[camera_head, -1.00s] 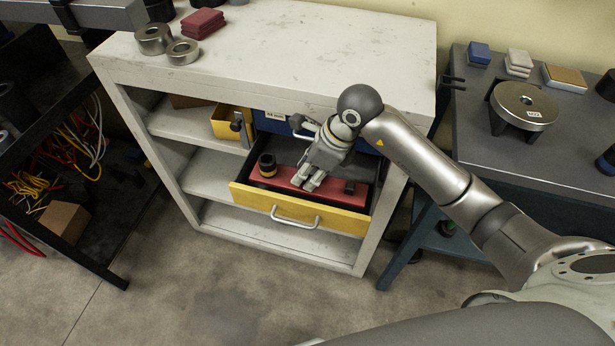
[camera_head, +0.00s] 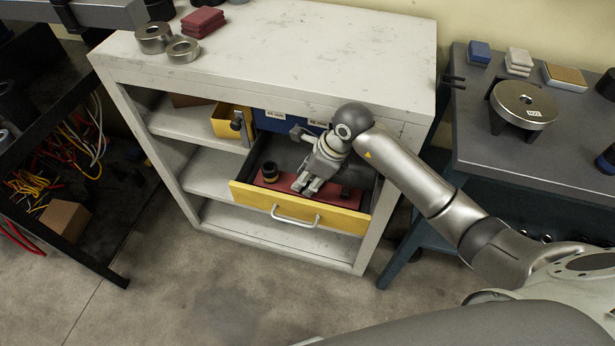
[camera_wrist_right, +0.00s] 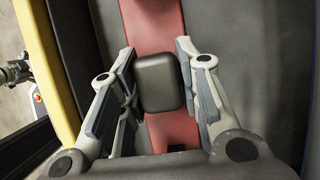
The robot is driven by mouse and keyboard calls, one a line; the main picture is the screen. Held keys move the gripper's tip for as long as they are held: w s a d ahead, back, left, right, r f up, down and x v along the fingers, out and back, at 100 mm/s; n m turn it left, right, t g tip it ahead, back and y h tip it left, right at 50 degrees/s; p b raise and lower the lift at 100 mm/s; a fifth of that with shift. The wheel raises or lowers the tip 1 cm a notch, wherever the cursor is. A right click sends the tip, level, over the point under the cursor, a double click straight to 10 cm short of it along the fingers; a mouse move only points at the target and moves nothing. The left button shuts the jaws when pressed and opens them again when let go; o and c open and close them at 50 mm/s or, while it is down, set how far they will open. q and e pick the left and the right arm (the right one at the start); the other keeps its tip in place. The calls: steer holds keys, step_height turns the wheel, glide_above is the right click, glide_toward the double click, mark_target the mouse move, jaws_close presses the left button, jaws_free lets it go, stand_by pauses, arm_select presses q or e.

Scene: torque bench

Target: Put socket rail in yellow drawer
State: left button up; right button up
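The open yellow drawer (camera_head: 240,195) juts out of the white cabinet. The socket rail (camera_head: 335,195), a long dark red bar, is inside it, lying lengthwise just behind the front panel. A black socket with a brass-coloured band (camera_head: 269,172) stands at its left end, and a small dark piece stands near its right end. My right gripper (camera_head: 307,186) reaches down into the drawer at the rail's middle. In the right wrist view, its fingers close in on both sides of a dark block (camera_wrist_right: 160,84) on the red rail.
The drawer's dark floor behind the rail is clear. Blue drawer fronts (camera_head: 275,121) sit under the white cabinet top (camera_head: 320,50), with a smaller yellow drawer (camera_head: 225,122) at left. A grey bench (camera_head: 540,150) stands at right, a black cable rack (camera_head: 110,235) at left.

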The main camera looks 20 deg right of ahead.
steer(key=o, duration=0.4)
steer(key=shift+c, duration=0.2)
steer(key=shift+r, duration=0.2)
steer(key=v, duration=1.2)
